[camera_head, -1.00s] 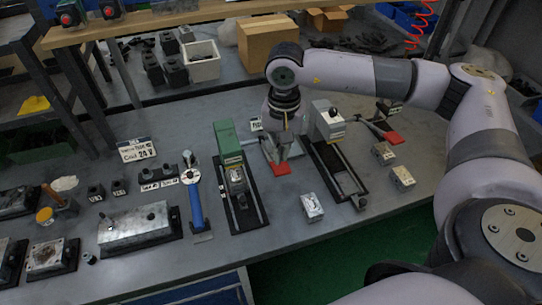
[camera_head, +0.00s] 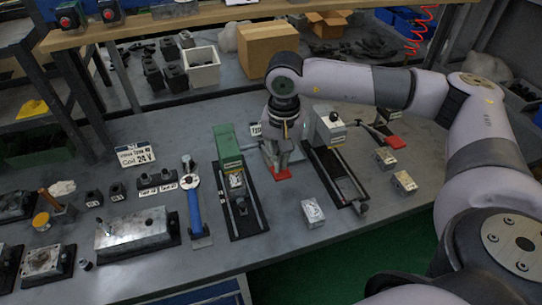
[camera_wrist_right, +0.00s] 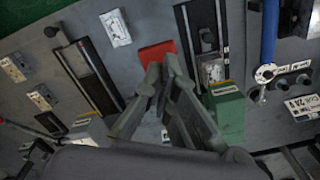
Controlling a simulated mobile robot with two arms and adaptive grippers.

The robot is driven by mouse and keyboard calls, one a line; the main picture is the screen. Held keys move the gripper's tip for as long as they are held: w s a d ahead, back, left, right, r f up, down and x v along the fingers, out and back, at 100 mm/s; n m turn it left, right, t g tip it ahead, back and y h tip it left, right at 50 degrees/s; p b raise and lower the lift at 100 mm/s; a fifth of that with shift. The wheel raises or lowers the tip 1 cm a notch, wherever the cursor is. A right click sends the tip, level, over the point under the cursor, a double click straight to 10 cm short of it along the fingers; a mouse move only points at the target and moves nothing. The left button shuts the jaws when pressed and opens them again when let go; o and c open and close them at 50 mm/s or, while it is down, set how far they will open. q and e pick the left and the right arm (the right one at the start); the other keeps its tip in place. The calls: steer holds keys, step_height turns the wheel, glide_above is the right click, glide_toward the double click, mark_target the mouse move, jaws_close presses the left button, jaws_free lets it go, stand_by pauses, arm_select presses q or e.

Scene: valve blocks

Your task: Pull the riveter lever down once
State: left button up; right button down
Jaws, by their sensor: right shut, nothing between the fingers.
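A green riveter-like press (camera_head: 226,143) stands on a black rail base on the bench. A white press (camera_head: 330,130) stands on a similar base to its right. A lever with a flat red end (camera_head: 281,175) lies between them, low over the bench. A second lever with a red end (camera_head: 394,142) lies right of the white press. My right gripper (camera_head: 278,165) points down, shut and empty, just behind and over the nearer red end. In the right wrist view the closed fingertips (camera_wrist_right: 157,70) overlap the red end (camera_wrist_right: 158,50); contact cannot be told. My left gripper is not in view.
Small metal blocks (camera_head: 313,212) lie in front and to the right. A blue-handled tool (camera_head: 196,213) lies left of the green press, near a metal box (camera_head: 137,231). A cardboard box (camera_head: 268,44) stands behind. Bare bench shows along the front edge.

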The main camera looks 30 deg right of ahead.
stand_by(0.5)
step_height(320, 180, down, 15)
steer(key=b, duration=1.3)
steer(key=shift+r+p, duration=4.8)
steer(key=shift+r, duration=4.25)
steer(key=shift+f, duration=0.1)
